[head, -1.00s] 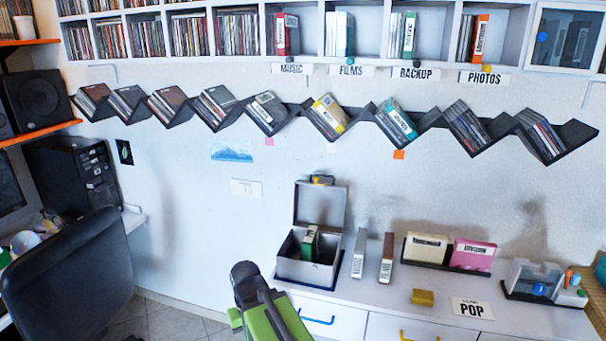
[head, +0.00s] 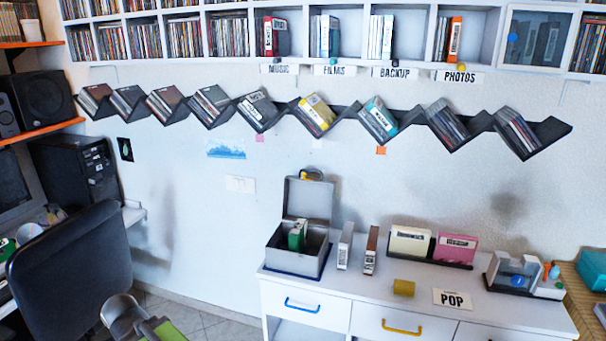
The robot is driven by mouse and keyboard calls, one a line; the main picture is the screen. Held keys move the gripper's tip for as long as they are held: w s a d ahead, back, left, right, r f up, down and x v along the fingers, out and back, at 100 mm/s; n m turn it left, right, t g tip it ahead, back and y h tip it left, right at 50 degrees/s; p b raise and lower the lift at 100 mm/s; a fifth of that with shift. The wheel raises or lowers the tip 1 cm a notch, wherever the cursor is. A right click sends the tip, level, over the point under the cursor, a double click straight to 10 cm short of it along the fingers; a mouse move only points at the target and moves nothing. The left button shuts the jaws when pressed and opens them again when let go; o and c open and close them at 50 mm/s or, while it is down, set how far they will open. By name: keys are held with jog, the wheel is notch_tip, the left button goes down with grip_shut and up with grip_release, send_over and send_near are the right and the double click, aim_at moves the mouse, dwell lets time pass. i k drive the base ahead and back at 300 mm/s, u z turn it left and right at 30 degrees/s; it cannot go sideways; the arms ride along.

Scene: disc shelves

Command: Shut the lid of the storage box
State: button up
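The grey storage box (head: 286,257) stands at the left end of the white cabinet top, on a dark blue mat. Its lid (head: 308,199) is open and stands upright at the back, with a yellow piece at its top edge. A green case (head: 298,235) stands inside the box. My arm shows at the bottom left, low in front of the chair and well left of the box. Its dark end, my gripper (head: 118,310), is cut close to the frame's lower part, and its fingers cannot be made out.
A grey case (head: 345,246) and a brown case (head: 371,250) stand just right of the box. A yellow block (head: 403,287) and a POP card (head: 452,299) lie farther right. A black chair (head: 70,265) stands at left.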

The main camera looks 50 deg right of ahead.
aim_at(313, 199)
jog(key=u, duration=0.15)
jog(key=k, duration=1.1)
jog(key=z, duration=0.45)
jog(key=i, duration=0.9)
jog(key=z, duration=0.05)
